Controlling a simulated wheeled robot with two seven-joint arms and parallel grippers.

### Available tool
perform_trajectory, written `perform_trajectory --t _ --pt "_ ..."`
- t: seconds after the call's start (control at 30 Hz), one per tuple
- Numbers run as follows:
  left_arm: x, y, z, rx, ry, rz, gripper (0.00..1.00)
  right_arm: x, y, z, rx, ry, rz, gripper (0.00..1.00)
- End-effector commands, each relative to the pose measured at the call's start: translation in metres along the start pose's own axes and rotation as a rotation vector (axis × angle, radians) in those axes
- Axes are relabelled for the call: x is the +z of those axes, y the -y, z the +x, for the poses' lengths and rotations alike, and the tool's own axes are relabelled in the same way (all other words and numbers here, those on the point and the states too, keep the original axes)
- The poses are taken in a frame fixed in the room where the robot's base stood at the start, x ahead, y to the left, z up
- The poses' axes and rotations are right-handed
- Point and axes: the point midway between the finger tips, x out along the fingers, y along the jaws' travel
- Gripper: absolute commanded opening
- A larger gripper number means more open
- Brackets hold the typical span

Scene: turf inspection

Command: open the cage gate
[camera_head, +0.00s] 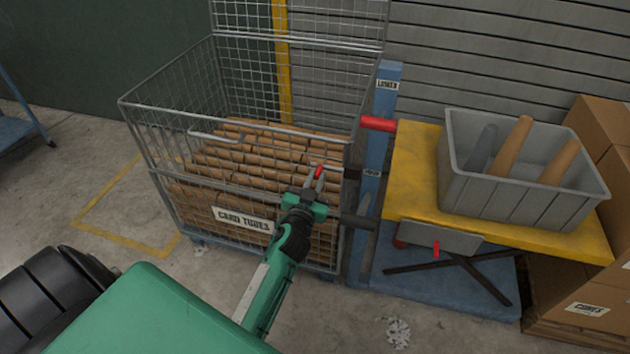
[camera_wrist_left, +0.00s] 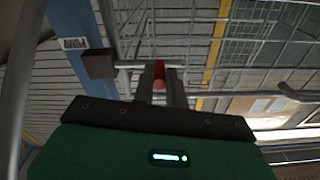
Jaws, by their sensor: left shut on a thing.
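The wire mesh cage (camera_head: 128,100) stands upright on the floor, full of brown card tubes (camera_head: 250,150). Its front gate (camera_head: 165,158) looks closed, level with the side walls, and carries a label reading CARD TUBES. My left gripper (camera_head: 317,180) is at the gate's right side, shut on a small red latch knob (camera_head: 319,172). The knob also shows between the fingers in the left wrist view (camera_wrist_left: 159,76), on a bar that runs to a dark block (camera_wrist_left: 98,64). The fingers partly hide the knob and bar. My right gripper is not in view.
A blue post (camera_head: 386,90) with a red cylinder (camera_head: 378,123) stands right of the cage. Beside it is a yellow-topped lift table (camera_head: 412,170) with a grey bin (camera_head: 520,190). Cardboard boxes (camera_head: 600,130) stand at the right.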

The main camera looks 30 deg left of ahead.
Motion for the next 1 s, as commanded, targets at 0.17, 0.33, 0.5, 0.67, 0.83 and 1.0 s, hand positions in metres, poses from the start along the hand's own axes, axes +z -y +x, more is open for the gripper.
perform_trajectory --t 0.17,0.33,0.5,0.67,0.83,1.0 --pt "0.001 0.0004 0.0001 -0.001 0.002 0.001 0.0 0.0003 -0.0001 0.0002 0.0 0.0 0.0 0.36" --pt "0.0007 0.0004 0.0002 -0.001 0.001 0.001 0.0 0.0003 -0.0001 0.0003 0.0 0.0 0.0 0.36" --pt "0.0004 0.0004 0.0003 -0.001 0.0 0.001 0.34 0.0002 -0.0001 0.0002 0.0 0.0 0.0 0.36" --pt "-0.0001 0.0003 0.0003 0.0 -0.001 0.001 0.36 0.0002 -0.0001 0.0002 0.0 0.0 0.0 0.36" --pt "-0.0004 0.0002 0.0004 0.0 -0.001 0.0 0.36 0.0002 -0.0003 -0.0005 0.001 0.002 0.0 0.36" --pt "-0.0005 0.0002 0.0003 0.0 -0.001 0.0 0.36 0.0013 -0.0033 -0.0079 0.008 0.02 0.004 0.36"
